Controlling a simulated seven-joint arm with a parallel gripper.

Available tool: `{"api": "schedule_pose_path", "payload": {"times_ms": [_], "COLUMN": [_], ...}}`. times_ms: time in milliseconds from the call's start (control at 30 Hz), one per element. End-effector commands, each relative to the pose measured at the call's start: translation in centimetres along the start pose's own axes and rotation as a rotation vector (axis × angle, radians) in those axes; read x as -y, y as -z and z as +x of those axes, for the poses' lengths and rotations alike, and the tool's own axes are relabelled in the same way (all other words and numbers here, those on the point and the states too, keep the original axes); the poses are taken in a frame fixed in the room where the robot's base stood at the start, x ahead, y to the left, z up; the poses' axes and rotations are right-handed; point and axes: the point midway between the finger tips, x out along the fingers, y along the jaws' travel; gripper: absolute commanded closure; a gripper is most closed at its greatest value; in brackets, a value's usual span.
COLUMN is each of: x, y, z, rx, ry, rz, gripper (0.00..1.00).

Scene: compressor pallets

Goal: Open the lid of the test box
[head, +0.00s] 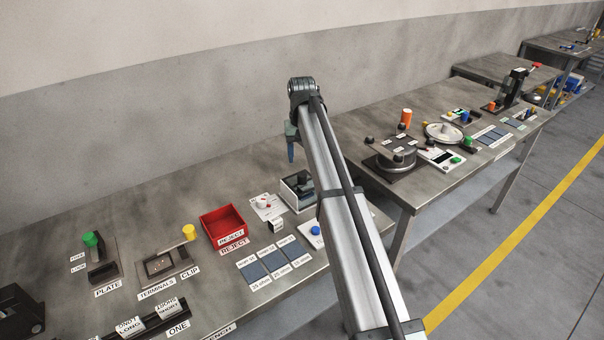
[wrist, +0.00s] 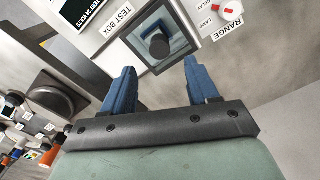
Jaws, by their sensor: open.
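The test box (head: 288,199) is a small light box on the bench, in the middle of the head view and partly hidden by my arm. In the wrist view the test box (wrist: 108,48) has its "TEST BOX" label beside a square lid (wrist: 178,50). A black knob (wrist: 157,44) stands in the middle of the lid, which looks closed. My gripper (wrist: 158,67) is open and empty, with blue fingers pointing toward the knob. In the head view my gripper (head: 290,146) is above and behind the box, apart from it.
A red REJECT bin (head: 223,225) and a white range dial card (head: 266,206) stand left of the box. Pads (head: 273,261) lie in front. A second table (head: 425,188) with a round dark pot (head: 396,157) stands to the right. A wall runs behind the bench.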

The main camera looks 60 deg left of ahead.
Motion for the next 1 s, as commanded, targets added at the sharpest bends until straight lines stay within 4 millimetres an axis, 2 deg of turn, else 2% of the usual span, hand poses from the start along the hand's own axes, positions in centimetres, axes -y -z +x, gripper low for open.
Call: {"api": "schedule_pose_path", "payload": {"times_ms": [200, 400, 600, 933, 1000], "x": [0.0, 0.0, 0.0, 0.0, 0.0], "y": [-0.1, 0.0, 0.0, 0.0, 0.0], "z": [3.8, 6.3, 7.5, 7.7, 7.7], "rx": [0.001, 0.001, -0.001, -0.001, -0.001], "ry": [0.000, 0.000, 0.000, 0.000, 0.000], "rz": [0.000, 0.000, 0.000, 0.000, 0.000], "gripper": [0.41, 0.41, 0.41, 0.41, 0.48]}}
